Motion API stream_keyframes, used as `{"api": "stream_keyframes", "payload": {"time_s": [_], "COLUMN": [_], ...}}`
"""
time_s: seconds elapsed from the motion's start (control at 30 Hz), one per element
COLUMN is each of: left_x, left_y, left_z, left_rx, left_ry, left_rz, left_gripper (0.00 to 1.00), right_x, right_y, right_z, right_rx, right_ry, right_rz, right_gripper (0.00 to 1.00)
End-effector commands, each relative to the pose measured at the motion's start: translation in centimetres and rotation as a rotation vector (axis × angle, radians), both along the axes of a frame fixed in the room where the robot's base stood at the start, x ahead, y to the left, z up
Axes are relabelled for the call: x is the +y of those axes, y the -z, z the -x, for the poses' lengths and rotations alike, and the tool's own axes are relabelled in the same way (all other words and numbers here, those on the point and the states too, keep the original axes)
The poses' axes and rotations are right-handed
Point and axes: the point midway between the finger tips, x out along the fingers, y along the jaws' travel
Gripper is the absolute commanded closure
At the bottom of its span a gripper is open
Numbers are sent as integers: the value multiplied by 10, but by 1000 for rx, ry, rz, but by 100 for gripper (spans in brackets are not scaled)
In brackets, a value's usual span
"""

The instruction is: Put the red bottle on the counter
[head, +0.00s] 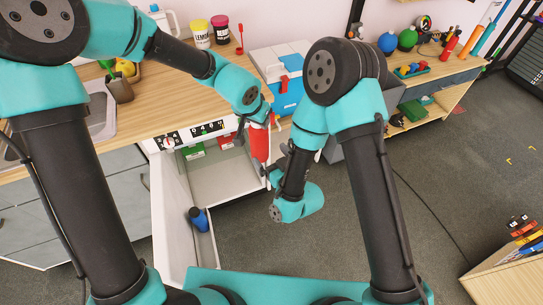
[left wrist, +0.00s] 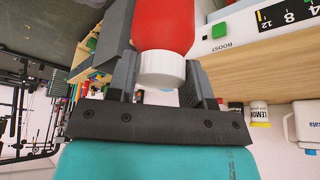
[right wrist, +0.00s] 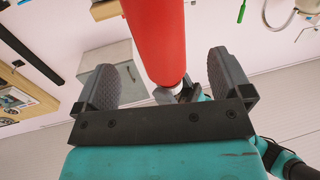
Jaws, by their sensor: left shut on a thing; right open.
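The red bottle (head: 259,144) hangs in the air in front of the open appliance, below the wooden counter (head: 155,97). My left gripper (head: 262,120) is shut on its white-cap end; the white cap (left wrist: 161,70) and red body (left wrist: 165,25) show between the fingers in the left wrist view. My right gripper (head: 268,174) is open at the bottle's lower part in the head view. In the right wrist view the red bottle (right wrist: 157,40) passes between the spread fingers of that gripper (right wrist: 165,80), with gaps on both sides.
The open appliance (head: 215,178) holds a green box (head: 193,150) and a red box (head: 229,141). A blue bottle (head: 199,219) stands in its open door (head: 172,215). On the counter are a yellow jar (head: 200,34), a dark jar (head: 220,30) and a sink (head: 100,110).

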Motion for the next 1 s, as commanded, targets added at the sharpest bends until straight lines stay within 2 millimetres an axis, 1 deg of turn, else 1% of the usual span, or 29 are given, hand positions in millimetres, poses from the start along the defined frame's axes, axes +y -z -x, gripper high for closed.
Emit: {"api": "stream_keyframes", "payload": {"time_s": [0.23,0.37,0.47,0.8,1.0], "left_x": [0,0,0,0,0], "left_y": [0,0,0,0,-1], "left_z": [0,0,0,0,0], "left_rx": [-1,-1,-1,-1,-1], "left_ry": [0,0,0,0,0], "left_rz": [0,0,0,0,0], "left_gripper": [100,100,100,100,100], "right_x": [0,3,9,36,45], "right_y": [0,0,0,0,0], "right_z": [-1,-5,-12,-47,-58], "right_rx": [2,2,1,1,3], "right_ry": [1,1,1,1,1], "right_rz": [1,1,1,0,1], "right_gripper": [3,3,3,3,3]}}
